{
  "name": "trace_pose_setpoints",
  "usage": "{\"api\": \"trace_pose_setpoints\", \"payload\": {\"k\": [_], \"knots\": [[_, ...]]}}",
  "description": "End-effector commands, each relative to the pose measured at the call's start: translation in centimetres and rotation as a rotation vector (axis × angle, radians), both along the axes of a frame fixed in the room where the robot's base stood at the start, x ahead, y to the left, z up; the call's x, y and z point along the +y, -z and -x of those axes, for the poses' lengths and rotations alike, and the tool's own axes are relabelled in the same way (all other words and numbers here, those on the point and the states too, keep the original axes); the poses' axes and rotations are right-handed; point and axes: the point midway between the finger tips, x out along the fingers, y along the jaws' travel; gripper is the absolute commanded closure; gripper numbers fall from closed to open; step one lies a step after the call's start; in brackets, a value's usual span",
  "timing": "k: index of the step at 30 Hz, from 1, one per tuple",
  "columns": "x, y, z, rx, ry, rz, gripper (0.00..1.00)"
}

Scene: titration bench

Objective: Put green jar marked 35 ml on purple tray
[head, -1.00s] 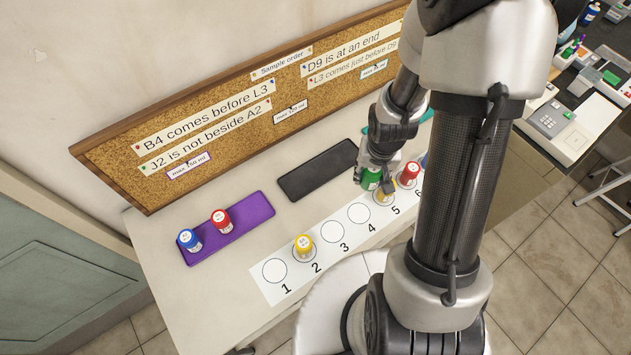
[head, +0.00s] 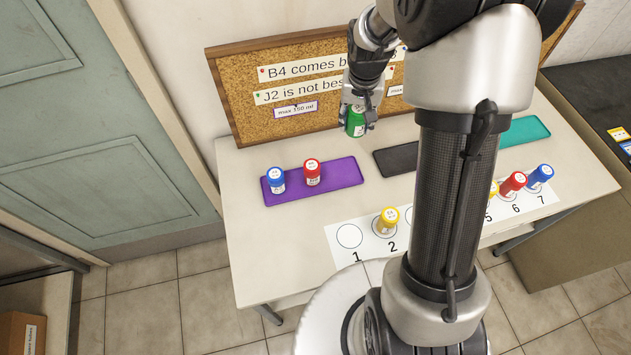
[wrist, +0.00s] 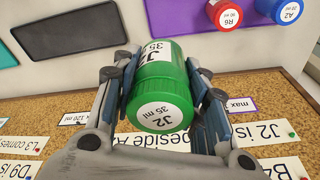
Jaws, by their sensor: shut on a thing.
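My gripper (head: 359,101) is shut on the green jar (head: 355,122) and holds it above the bench, just beyond the right end of the purple tray (head: 338,174). In the wrist view the green jar (wrist: 160,85) sits between the fingers, its labels reading J2 and 35 ml. The purple tray carries a blue jar (head: 276,180) at its left end and a red jar (head: 312,173) beside it. The wrist view shows these as red R6 (wrist: 226,14) and blue A2 (wrist: 283,9). The right part of the purple tray is bare.
A black tray (head: 396,160) and a teal tray (head: 520,131) lie to the right. A numbered white strip (head: 350,258) runs along the front, with a yellow jar (head: 387,220) on spot 2 and others farther right. A cork board (head: 237,112) stands behind the trays.

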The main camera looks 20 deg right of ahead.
Motion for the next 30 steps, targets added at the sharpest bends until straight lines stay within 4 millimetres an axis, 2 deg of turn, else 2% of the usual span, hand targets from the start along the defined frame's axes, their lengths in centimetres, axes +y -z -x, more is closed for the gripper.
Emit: {"api": "trace_pose_setpoints", "payload": {"k": [5, 15, 21, 30], "knots": [[0.1, 1.2, -0.4, 0.003, 0.000, -0.002, 0.83], [0.1, 10.2, -0.3, 0.006, 0.000, -0.002, 0.83], [0.1, 14.4, -0.3, 0.002, 0.000, -0.002, 0.83], [0.1, 16.8, -0.3, 0.002, -0.001, -0.002, 0.83]]}}
